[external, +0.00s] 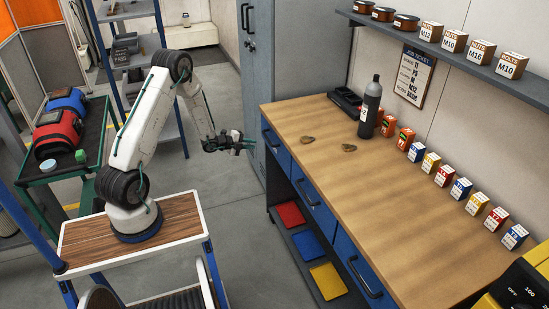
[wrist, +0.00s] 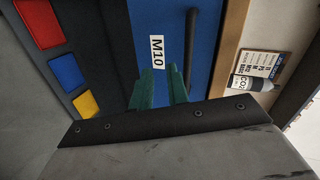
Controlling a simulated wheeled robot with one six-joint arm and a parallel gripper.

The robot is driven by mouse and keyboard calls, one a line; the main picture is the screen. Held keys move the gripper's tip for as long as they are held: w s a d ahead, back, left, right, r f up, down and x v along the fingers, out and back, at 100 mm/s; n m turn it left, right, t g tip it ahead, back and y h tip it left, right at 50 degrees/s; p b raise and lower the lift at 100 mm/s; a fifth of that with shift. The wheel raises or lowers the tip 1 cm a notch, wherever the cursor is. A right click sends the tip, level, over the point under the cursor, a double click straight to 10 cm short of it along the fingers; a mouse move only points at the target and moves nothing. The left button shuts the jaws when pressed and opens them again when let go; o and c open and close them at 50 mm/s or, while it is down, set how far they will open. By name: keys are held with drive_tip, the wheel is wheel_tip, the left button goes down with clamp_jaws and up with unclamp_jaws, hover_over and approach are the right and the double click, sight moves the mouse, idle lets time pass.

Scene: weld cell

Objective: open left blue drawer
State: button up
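The left blue drawer (external: 275,147) is at the far end of the workbench. It looks shut, with a dark bar handle on its front. My gripper (external: 242,143) is in the air to the left of this drawer, apart from it. In the wrist view, my two green fingers (wrist: 162,72) stand apart with an empty gap between them. Beyond them is a blue drawer front (wrist: 150,20) with a white M10 label (wrist: 157,50) and a dark bar handle (wrist: 192,40). The fingers hide part of that front. That view alone does not settle which drawer it is.
The wooden bench top (external: 390,205) carries a dark bottle (external: 370,108) and several small boxes. Two more blue drawers (external: 314,200) look shut. Red, blue and yellow bins (external: 327,281) sit on the lower shelf. A grey cabinet (external: 295,50) stands beyond the bench's far end. Open floor lies before the bench.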

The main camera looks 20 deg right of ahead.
sight(267, 137)
drive_tip(key=d, duration=0.3)
drive_tip(key=d+r+m+h, duration=0.1)
drive_tip(key=d, duration=0.1)
drive_tip(key=d+m, duration=0.1)
drive_tip(key=d, duration=0.2)
drive_tip(key=shift+s+d+r+g+h, duration=0.3)
drive_tip(key=shift+s+g, duration=0.1)
clamp_jaws()
